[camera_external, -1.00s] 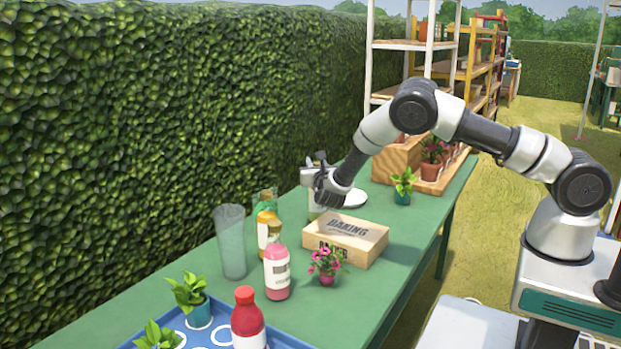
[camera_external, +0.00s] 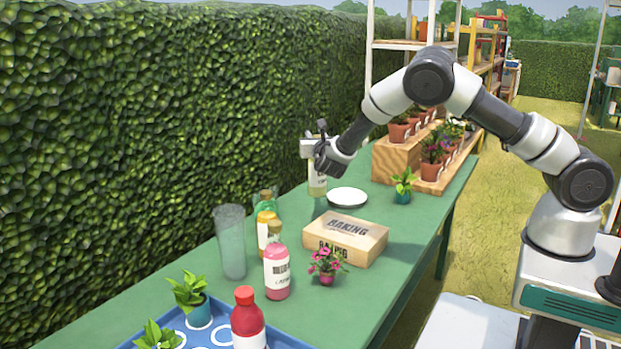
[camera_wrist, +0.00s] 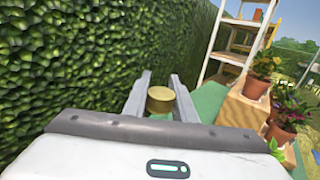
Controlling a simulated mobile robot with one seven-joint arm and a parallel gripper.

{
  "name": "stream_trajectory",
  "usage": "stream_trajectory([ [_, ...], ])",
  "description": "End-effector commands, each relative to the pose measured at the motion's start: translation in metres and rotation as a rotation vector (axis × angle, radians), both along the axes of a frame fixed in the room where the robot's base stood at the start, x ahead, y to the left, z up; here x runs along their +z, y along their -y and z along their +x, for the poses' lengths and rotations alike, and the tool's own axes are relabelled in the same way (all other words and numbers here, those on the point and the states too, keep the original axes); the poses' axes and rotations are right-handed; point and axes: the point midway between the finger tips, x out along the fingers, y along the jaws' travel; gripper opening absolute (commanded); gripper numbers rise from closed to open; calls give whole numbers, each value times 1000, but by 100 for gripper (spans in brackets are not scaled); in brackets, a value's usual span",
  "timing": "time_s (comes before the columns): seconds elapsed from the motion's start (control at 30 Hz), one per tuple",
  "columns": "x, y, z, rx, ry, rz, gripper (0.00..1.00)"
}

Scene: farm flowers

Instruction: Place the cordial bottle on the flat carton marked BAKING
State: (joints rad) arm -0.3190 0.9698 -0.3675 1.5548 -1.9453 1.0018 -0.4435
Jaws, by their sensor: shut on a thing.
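The flat carton marked BAKING (camera_external: 365,248) lies on the green table in the external view, its top bare. My gripper (camera_external: 319,163) is shut near the top of a pale greenish bottle with a white label (camera_external: 317,182). It holds the bottle upright, behind and left of the carton; its label is too small to read, so I cannot tell whether it is the cordial. In the wrist view, the bottle's gold cap (camera_wrist: 160,98) sits between the two fingers. A pink bottle with a white label (camera_external: 277,272) stands in front of the carton's left side.
A white plate (camera_external: 347,197) lies behind the carton. A flowering pot (camera_external: 326,266) stands close in front of it. A tall glass vase (camera_external: 230,243), an orange bottle (camera_external: 264,230) and a green bottle (camera_external: 266,199) stand left. A blue tray (camera_external: 280,340) is at the front.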

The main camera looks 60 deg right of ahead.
Motion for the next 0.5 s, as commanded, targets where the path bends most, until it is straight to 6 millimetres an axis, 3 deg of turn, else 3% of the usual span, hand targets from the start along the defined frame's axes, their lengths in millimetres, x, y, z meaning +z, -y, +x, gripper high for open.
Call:
stream_trajectory([
  [0.27,27,-21,-18,8,10,-4,0],
  [0.5,52,-59,-64,28,15,-5,0],
])
